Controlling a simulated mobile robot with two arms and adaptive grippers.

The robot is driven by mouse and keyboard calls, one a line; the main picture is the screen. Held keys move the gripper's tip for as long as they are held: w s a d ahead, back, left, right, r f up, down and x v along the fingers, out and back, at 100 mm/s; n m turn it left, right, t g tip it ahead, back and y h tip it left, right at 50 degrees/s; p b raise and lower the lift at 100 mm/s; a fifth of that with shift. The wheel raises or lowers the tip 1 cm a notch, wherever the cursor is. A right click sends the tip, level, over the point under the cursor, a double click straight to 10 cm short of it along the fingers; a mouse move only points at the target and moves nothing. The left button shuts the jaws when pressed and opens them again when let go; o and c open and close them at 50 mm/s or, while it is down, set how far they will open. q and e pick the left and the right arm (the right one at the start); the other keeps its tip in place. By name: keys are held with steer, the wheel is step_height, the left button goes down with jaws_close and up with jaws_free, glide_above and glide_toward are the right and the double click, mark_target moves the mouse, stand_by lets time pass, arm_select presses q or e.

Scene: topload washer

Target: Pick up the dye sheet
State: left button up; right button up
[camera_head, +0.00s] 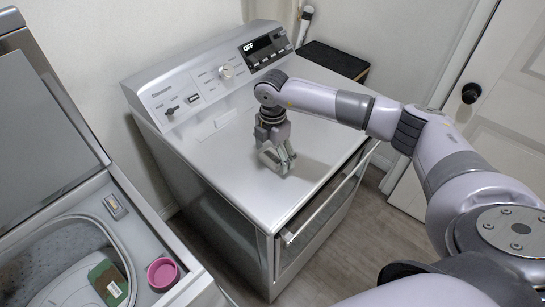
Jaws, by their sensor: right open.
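My right gripper (279,161) hangs just above the white top of the dryer-like machine (230,178). Its fingers point down and are spread, with nothing clearly visible between them. I cannot tell whether the fingertips touch the top. A small green and brown item with pale marks (107,282) lies in the open top-load washer (135,222) at lower left, far from my right gripper. It may be the dye sheet, but its print is too small to read. No other sheet is clear in view. My left gripper is not in view.
A pink round cup (162,273) sits on the washer's right edge. The washer's lid (40,130) stands raised. The control panel (225,72) rises behind the white top, and its display reads OFF. A white door (500,130) stands at right. Most of the white top is clear.

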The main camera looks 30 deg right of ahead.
steer(key=shift+c, duration=0.3)
steer(key=c, duration=0.8)
steer(key=shift+r, duration=0.1)
